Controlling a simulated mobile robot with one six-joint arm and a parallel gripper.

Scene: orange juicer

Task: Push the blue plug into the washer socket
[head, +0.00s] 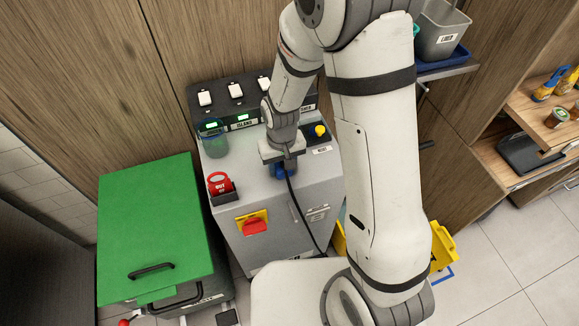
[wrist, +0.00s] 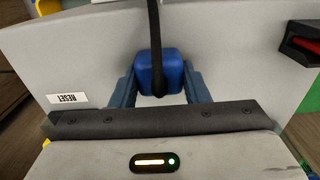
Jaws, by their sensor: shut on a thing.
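The blue plug (wrist: 158,66) is a rounded block with a black cable running off it. It sits between the two blue-grey fingers of my gripper (wrist: 160,88), which is shut on it. In the head view my gripper (head: 281,160) points down over the front part of a grey cabinet's top (head: 245,180), and a bit of the blue plug (head: 281,172) shows beneath it. I cannot tell whether the plug touches the cabinet. The washer socket is not visible; my gripper and the plug may cover it.
A black panel with white switches (head: 236,90) stands at the cabinet's back. A yellow button (head: 320,130) is to the right. The black cable (head: 300,212) hangs down the front.

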